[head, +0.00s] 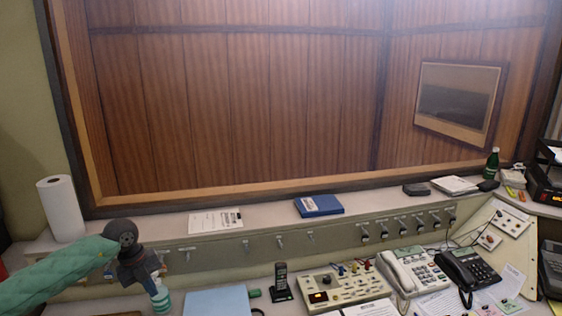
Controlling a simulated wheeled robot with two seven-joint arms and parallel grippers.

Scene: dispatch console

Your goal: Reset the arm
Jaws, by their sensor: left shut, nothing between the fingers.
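My left arm comes in from the left in a green sleeve, with a dark wrist joint bent downward. My left gripper (157,288) points down over the left part of the desk, beside the light blue folder (217,301). Its fingers are small and partly hard to make out; it is shut and holds nothing. My right arm and right gripper are not in view.
A paper towel roll (61,208) stands on the ledge behind my arm. A cordless phone (281,282), beige control box (345,287), white telephone (413,270) and black telephone (468,269) crowd the desk's middle and right. A blue binder (319,206) and green bottle (491,163) are on the ledge.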

